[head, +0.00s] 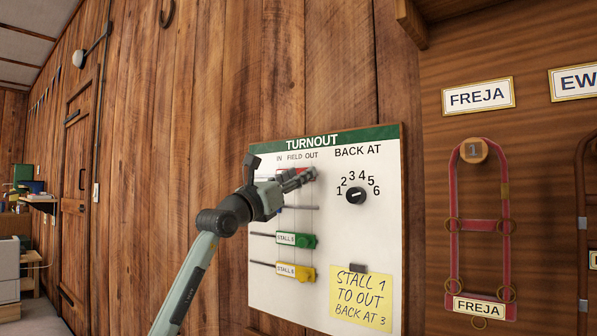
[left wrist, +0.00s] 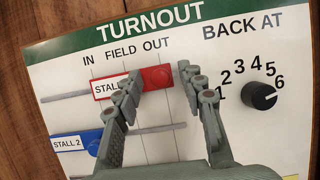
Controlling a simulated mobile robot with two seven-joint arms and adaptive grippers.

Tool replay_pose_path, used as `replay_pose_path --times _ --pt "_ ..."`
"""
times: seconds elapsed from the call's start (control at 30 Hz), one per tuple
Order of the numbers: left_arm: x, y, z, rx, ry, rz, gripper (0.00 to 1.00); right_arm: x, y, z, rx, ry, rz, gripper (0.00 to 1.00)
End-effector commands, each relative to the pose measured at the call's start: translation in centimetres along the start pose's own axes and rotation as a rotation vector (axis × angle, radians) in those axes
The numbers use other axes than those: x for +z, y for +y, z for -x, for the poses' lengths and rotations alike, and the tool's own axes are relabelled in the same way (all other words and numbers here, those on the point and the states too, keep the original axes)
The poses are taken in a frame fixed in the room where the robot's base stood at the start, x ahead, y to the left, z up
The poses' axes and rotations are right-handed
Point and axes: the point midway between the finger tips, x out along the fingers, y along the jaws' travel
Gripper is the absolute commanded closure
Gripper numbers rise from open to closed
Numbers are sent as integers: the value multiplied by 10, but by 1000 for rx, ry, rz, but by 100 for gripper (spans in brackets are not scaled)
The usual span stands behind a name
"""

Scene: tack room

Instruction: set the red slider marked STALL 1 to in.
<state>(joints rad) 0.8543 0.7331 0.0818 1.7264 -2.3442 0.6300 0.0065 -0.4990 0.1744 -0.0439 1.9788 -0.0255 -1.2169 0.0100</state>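The TURNOUT board (head: 270,300) hangs on the plank wall; its columns read IN, FIELD, OUT. The red STALL 1 slider (head: 301,171) is on the top track, mostly covered by my gripper in the head view. In the left wrist view the red slider (left wrist: 158,77) has its round knob under OUT. My left gripper (head: 309,177) is at the knob. In the left wrist view its fingers (left wrist: 160,74) are apart, one on each side of the knob; the left finger covers part of the label. Whether they touch the knob is unclear. My right gripper is not in view.
Below are a blue STALL 2 slider (left wrist: 78,144), further left, and green (head: 296,240) and yellow (head: 296,271) sliders. A black BACK AT dial (head: 356,196) sits to the right, above a yellow note (head: 361,299) reading STALL 1 TO OUT, BACK AT 3. A red halter (head: 508,220) hangs farther right.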

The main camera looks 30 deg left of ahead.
Motion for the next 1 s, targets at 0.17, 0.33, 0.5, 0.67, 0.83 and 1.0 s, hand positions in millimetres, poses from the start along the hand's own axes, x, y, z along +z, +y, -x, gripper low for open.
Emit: replay_pose_path --times 0.17,0.33,0.5,0.67,0.83,1.0 --pt "0 0 -5 0 0 -1 60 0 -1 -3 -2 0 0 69" --pt "-1 0 -4 -1 0 -1 63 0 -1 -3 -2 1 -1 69" --pt "0 0 -4 -1 0 -1 84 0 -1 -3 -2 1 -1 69" --pt "0 0 -4 -1 0 0 100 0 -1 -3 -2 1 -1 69" --pt "0 0 -4 -1 0 0 100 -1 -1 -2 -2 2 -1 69" --pt "-1 3 -4 0 1 -1 100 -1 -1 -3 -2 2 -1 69"
